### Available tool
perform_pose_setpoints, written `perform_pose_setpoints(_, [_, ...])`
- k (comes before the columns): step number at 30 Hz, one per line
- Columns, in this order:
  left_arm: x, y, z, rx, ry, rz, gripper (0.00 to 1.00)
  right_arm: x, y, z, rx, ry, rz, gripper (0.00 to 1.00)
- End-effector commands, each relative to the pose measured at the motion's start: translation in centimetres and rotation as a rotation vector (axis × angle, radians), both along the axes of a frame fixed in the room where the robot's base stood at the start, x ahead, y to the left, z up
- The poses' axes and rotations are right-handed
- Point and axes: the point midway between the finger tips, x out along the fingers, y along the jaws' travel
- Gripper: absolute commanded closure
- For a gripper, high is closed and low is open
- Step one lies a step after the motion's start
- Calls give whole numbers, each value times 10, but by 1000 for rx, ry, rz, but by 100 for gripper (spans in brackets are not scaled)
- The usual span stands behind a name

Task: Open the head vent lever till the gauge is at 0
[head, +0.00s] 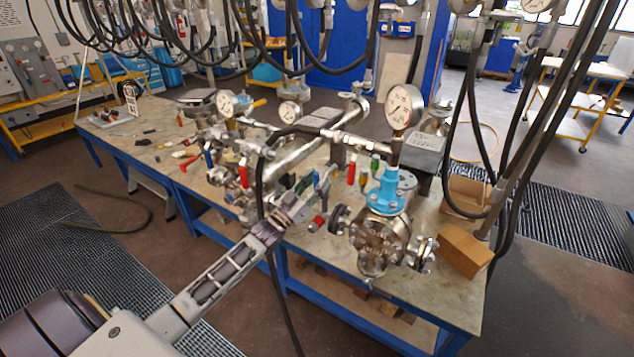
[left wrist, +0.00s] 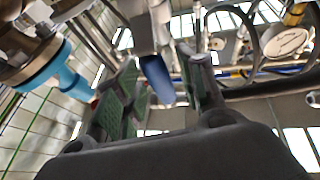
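My left gripper (head: 313,189) reaches in from the lower left to the pipework in front of the vessel. In the left wrist view its two green-padded fingers (left wrist: 163,98) stand apart. A blue-sleeved lever handle (left wrist: 156,77) shows between them, with visible gaps; contact cannot be told. In the head view a small blue handle (head: 316,178) shows at the fingertips. The steel vessel (head: 379,241) with a light blue collar (head: 386,190) stands to the right. Above it is a round dial gauge (head: 404,106), its reading too small to tell. My right gripper is out of view.
The blue-framed bench (head: 330,262) carries pipework, more gauges (head: 226,103) and red-handled valves. Cardboard boxes (head: 466,250) lie at its right end. Black hoses hang overhead and at the right. Small loose tools lie on the bench's left part.

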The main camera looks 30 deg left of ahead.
Motion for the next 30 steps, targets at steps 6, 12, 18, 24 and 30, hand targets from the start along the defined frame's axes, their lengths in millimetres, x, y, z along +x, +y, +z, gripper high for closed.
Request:
perform_pose_setpoints(6, [-11,3,-6,1,3,0,60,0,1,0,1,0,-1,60])
perform_pose_setpoints(12, [-26,8,-12,1,2,0,60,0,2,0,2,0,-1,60])
perform_pose_setpoints(18, [-42,12,-19,1,3,0,60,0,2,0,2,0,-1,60])
perform_pose_setpoints(24, [-57,16,-26,1,3,0,60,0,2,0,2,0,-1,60])
perform_pose_setpoints(30, [-73,21,-32,1,3,0,60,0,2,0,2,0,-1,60])
